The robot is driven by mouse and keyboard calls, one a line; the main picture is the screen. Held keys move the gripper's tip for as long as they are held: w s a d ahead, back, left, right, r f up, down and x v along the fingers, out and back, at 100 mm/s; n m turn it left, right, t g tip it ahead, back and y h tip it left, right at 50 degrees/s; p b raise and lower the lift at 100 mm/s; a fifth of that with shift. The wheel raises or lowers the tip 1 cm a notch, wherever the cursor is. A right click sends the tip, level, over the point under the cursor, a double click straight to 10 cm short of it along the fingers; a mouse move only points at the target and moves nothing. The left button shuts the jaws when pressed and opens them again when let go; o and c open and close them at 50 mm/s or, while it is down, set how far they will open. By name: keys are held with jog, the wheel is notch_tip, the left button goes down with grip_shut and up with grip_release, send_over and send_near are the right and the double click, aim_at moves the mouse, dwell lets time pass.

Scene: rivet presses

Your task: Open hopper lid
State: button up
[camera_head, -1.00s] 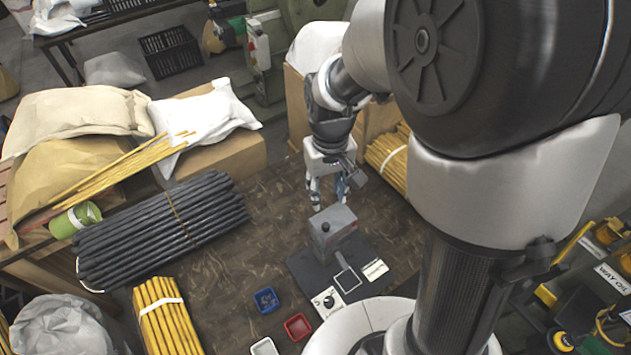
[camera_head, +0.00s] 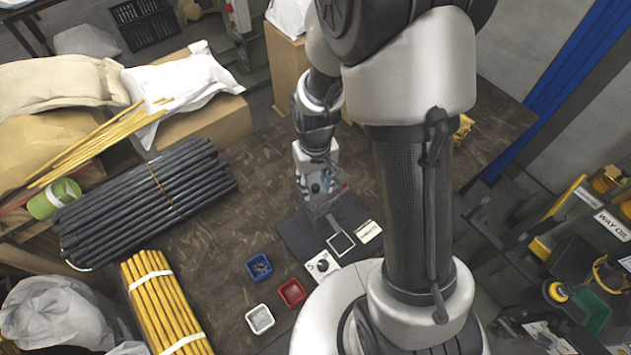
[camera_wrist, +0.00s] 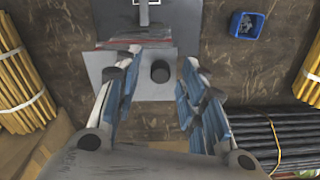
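The hopper is a grey box on a dark mat (camera_head: 298,236). In the wrist view, its flat grey lid (camera_wrist: 136,82) bears a round black knob (camera_wrist: 160,72). My gripper (camera_wrist: 159,66) is open, with a finger on each side of the knob and clear gaps between. In the head view, my gripper (camera_head: 318,184) is low over the hopper and hides most of it. The lid looks closed, lying flat. I cannot tell the fingertips' exact height relative to the knob.
A square frame (camera_head: 341,243), a white dial panel (camera_head: 322,265) and a label (camera_head: 369,231) lie in front. Blue (camera_head: 259,267), red (camera_head: 292,292) and white (camera_head: 260,318) bins stand nearby. Dark rods (camera_head: 145,205) and yellow rods (camera_head: 163,305) lie left.

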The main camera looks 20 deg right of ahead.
jog(key=shift+c, duration=0.6)
grip_shut()
